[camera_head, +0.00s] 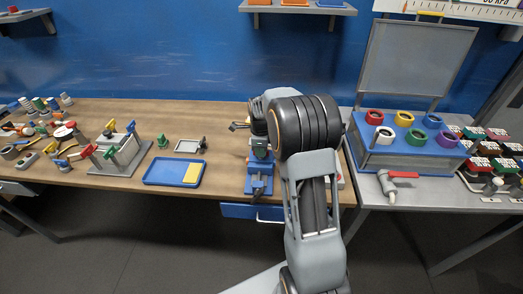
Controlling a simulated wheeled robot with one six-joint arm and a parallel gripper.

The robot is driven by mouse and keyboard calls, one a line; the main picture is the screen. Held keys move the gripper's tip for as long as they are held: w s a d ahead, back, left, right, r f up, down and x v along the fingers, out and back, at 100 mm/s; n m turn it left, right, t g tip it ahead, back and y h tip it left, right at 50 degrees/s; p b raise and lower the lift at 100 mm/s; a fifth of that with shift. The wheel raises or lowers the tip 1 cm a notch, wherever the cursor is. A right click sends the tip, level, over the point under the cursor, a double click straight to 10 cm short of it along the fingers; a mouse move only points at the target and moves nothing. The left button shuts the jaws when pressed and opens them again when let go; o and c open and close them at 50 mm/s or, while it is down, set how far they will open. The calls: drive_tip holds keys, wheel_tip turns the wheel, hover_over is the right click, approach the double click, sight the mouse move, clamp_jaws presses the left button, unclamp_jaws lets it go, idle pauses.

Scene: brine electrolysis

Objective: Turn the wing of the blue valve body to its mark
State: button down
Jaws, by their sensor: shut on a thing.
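A blue body (259,168), which I take to be the blue valve body, stands upright at the front edge of the wooden bench, on a blue vise-like holder (258,186). My gripper (261,153) points down over its top, just left of my arm's large dark joint. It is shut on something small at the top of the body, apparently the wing. The jaws and wing are too small and dark to separate clearly. The wing's angle and its mark cannot be made out.
My arm hides the bench right of the valve. Left of it are a blue tray (160,182) with a yellow block (193,173), a small grey tray (188,146) and a grey valve stand (118,158). A blue rack with coloured rings (408,160) stands on the right table.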

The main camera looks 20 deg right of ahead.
drive_tip(key=c, duration=1.2)
unclamp_jaws()
wheel_tip(320, 180, up, 14)
drive_tip(key=shift+b, duration=0.3)
drive_tip(key=shift+f, duration=0.1)
